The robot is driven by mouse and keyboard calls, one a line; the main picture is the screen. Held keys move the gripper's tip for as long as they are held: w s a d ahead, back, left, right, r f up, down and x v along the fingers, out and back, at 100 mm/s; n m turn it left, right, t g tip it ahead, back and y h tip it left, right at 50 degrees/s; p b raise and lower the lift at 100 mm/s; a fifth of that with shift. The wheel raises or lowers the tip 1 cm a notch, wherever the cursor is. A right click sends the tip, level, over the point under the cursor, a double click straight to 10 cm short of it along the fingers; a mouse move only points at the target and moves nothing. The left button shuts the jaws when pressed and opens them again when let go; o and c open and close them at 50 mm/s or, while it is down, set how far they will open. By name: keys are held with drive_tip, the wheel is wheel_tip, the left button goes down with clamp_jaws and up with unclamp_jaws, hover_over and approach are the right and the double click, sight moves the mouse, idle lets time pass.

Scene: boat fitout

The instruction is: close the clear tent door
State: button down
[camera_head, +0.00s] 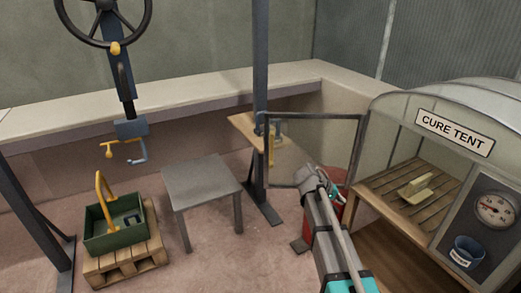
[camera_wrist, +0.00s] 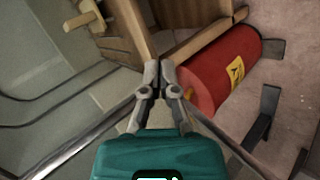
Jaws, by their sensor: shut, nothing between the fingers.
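The clear tent door (camera_head: 318,145), a see-through panel in a thin dark frame, stands open, swung out to the left of the cure tent (camera_head: 455,130). The tent's front opening is uncovered on the left, showing a slatted shelf (camera_head: 400,195) with a pale wooden piece (camera_head: 415,188) on it. My gripper (camera_head: 316,172) overlaps the door's lower part in the head view; I cannot tell whether it touches. In the wrist view my gripper (camera_wrist: 158,68) has its fingers together and empty. Thin dark bars cross that view beside it, possibly the door frame.
A red cylinder (camera_wrist: 220,70) lies close below my gripper. A dark post (camera_head: 261,90) and small wooden bench (camera_head: 245,130) stand behind the door. A grey table (camera_head: 200,180) and green crate (camera_head: 115,235) on a pallet are left.

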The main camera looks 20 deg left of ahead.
sight(291, 169)
drive_tip(key=a+r+n+t, duration=0.2)
drive_tip(key=a+r+t, duration=0.1)
drive_tip(key=a, duration=1)
drive_tip(key=w+a+r+n+t+b, duration=0.1)
drive_tip(key=a+r+n+t, duration=0.1)
drive_tip(key=a, duration=1.1)
drive_tip(key=w+a+r+n+t+h+b, duration=0.1)
drive_tip(key=a+r+t, duration=0.4)
drive_tip(key=a, duration=0.8)
drive_tip(key=shift+n, duration=0.6)
drive_tip(key=shift+w, duration=0.25)
drive_tip(key=w+d, duration=0.4)
drive_tip(key=d, duration=0.2)
drive_tip(key=shift+w+d, duration=0.25)
drive_tip(key=shift+w, duration=0.05)
